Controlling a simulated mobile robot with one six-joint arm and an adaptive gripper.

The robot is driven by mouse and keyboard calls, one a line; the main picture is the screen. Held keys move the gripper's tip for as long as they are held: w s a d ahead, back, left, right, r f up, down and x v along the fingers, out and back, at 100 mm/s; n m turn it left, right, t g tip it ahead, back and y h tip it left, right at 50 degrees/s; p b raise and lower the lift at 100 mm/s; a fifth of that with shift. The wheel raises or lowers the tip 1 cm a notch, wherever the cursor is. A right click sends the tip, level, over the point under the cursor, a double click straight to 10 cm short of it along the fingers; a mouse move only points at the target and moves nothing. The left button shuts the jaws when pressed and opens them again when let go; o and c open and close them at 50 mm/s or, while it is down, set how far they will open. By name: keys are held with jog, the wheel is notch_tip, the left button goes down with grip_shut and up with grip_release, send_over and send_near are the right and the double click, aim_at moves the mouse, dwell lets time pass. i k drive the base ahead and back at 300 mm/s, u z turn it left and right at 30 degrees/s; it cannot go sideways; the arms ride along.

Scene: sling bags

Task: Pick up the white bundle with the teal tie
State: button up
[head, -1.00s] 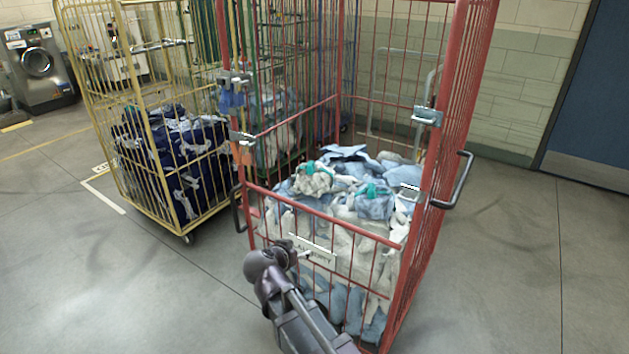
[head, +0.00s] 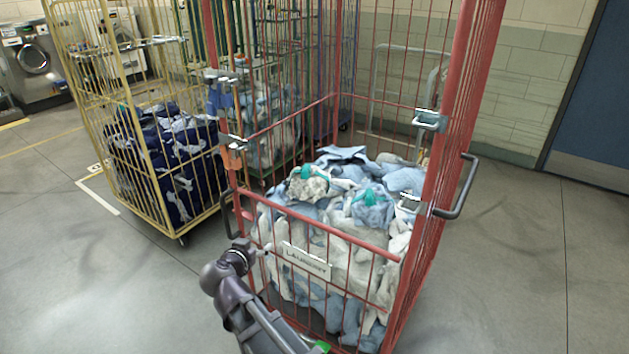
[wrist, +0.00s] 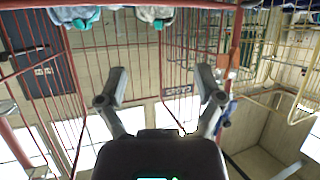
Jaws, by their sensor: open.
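The white bundle (head: 306,189) with a teal tie (head: 311,172) lies on top of the laundry heap in the red cage trolley (head: 330,225), left of centre. Part of the bundle also shows at the top edge of the wrist view (wrist: 155,15), cut off by the frame. A pale blue bundle (head: 372,210), also with a teal tie, lies to its right. My gripper (head: 264,250) is outside the cage, in front of its front panel and lower than the bundle. In the wrist view my gripper (wrist: 161,82) is open, with nothing between the fingers.
The red front rail and the LAUNDRY sign (head: 306,261) are close to my gripper. Tall barred sides flank the heap. A yellow cage (head: 165,185) with navy laundry stands at left. The floor at right (head: 520,270) is clear.

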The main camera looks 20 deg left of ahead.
aim_at(309, 183)
jog(key=i, duration=1.2)
jog(key=u, duration=0.05)
